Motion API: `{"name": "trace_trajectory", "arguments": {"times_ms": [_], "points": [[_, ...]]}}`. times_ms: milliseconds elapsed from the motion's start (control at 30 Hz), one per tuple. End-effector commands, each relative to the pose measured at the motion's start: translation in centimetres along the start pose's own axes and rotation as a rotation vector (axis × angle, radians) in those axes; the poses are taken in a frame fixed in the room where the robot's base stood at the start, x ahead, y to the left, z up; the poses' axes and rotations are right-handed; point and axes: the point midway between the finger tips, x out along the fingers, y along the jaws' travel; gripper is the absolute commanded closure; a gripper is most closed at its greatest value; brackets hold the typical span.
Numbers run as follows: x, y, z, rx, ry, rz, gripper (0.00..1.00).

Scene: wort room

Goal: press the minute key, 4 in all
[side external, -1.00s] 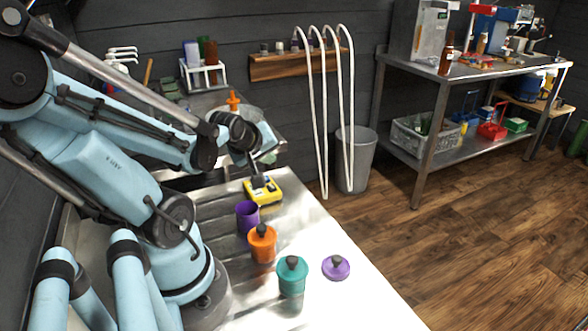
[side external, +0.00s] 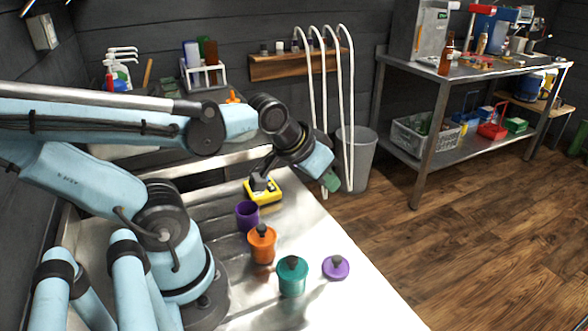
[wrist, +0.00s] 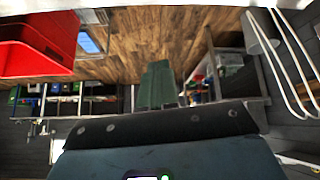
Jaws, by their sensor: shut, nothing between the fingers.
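A small yellow device (side external: 264,193), likely the timer, lies on the pale bench top. A dark block on my wrist hides part of it, and its keys are too small to tell apart. My gripper (side external: 331,183) ends in green fingers, to the right of the device and apart from it, tilted down to the right. In the wrist view the green fingers (wrist: 161,85) are together and empty, with the floor and shelving beyond. The device does not show clearly in the wrist view.
A purple cup (side external: 247,215), an orange lidded jar (side external: 262,245), a teal lidded jar (side external: 292,277) and a purple lid (side external: 336,267) stand in front of the device. White hoses (side external: 349,100) and a grey bin (side external: 362,155) are behind the gripper.

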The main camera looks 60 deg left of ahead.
Motion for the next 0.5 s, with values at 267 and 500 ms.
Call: {"name": "trace_trajectory", "arguments": {"times_ms": [267, 500], "points": [[-0.9, 2.6, 0.5, 0.182, -0.026, 0.056, 1.00], [-0.9, 2.4, 0.4, 0.178, -0.028, 0.052, 1.00]]}}
